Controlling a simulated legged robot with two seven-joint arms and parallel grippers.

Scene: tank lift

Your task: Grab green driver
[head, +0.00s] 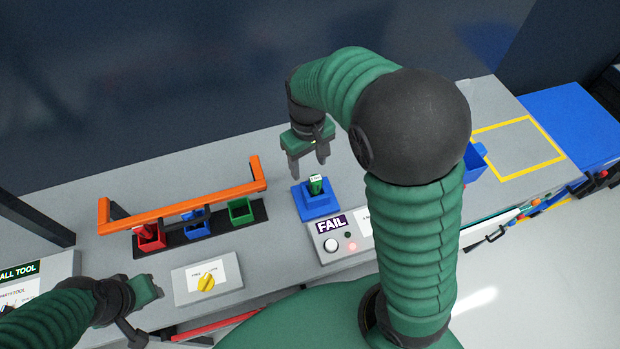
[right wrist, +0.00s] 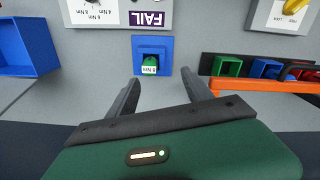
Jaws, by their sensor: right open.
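The green driver (head: 316,184) stands in a blue holder (head: 318,208) on the grey bench. In the right wrist view its green top with a white label reading 8 Nm (right wrist: 150,66) shows in the blue holder (right wrist: 153,48). Its lower part is hidden in the holder. My right gripper (head: 308,164) is open and empty, its fingers pointing down just above and behind the driver. In the right wrist view the fingers (right wrist: 160,83) are spread, with the driver just beyond their tips. My left gripper (head: 146,290) is at the lower left, away from the driver; its jaw opening is unclear.
A panel marked FAIL (head: 341,238) stands in front of the holder. To the left, an orange rail (head: 185,202) runs behind red, blue and green sockets (head: 241,212). A yellow-knob box (head: 207,281) is nearer. A blue bin (right wrist: 27,46) also shows in the right wrist view.

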